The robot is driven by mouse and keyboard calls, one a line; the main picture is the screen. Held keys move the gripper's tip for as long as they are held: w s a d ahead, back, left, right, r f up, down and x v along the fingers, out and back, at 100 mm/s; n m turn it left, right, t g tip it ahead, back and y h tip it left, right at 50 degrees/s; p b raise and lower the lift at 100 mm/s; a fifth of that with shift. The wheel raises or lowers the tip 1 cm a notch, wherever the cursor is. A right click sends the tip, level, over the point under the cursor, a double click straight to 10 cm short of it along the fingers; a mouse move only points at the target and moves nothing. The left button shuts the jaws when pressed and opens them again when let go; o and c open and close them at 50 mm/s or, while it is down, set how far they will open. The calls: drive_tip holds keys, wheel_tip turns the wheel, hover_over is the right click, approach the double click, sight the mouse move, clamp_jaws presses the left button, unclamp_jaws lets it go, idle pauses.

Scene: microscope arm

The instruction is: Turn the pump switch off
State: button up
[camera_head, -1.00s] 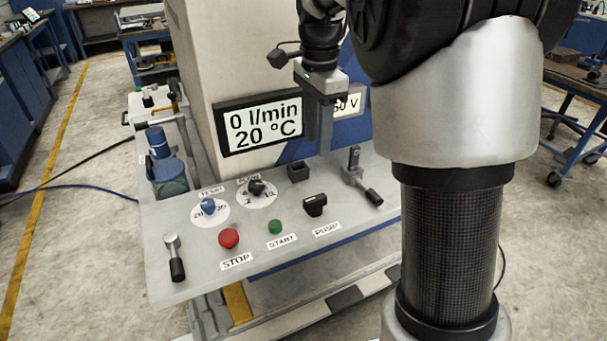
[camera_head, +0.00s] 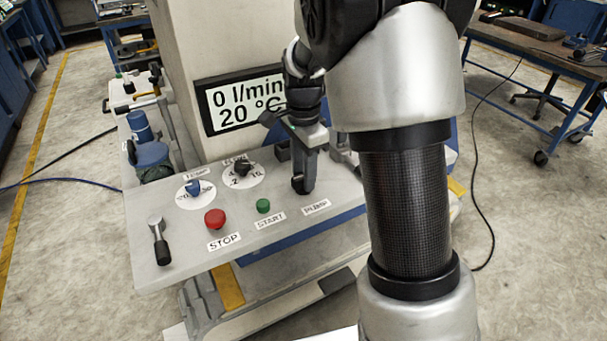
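The pump switch (camera_head: 298,185) is a small black rotary handle on the light grey panel, behind the PUMP label (camera_head: 316,207). My gripper (camera_head: 306,180) points down right at the switch and covers most of it. I cannot tell whether it touches the switch, or whether its fingers are open or shut around it. Which way the switch handle points is hidden. The display (camera_head: 235,105) reads 0 l/min and 20 °C.
The green START button (camera_head: 263,205) and red STOP button (camera_head: 215,218) stand left of the switch. A blue knob (camera_head: 193,187) and a black knob (camera_head: 242,168) sit behind them. A black-handled lever (camera_head: 160,242) is at the panel's left end.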

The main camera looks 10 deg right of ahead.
drive_tip(key=shift+f, duration=0.1)
clamp_jaws()
drive_tip(key=shift+n, duration=0.3)
drive_tip(key=n+p, duration=0.1)
drive_tip(key=n, duration=0.2)
drive_tip(key=shift+n+p, duration=0.3)
drive_tip(key=shift+n, duration=0.1)
drive_tip(key=n+p, duration=0.1)
drive_tip(key=n, duration=0.3)
drive_tip(key=shift+n, duration=0.3)
drive_tip(key=n+p, duration=0.1)
drive_tip(key=n, duration=0.7)
drive_tip(key=shift+n+p, duration=0.3)
drive_tip(key=shift+p, duration=0.1)
drive_tip(key=shift+n, duration=0.3)
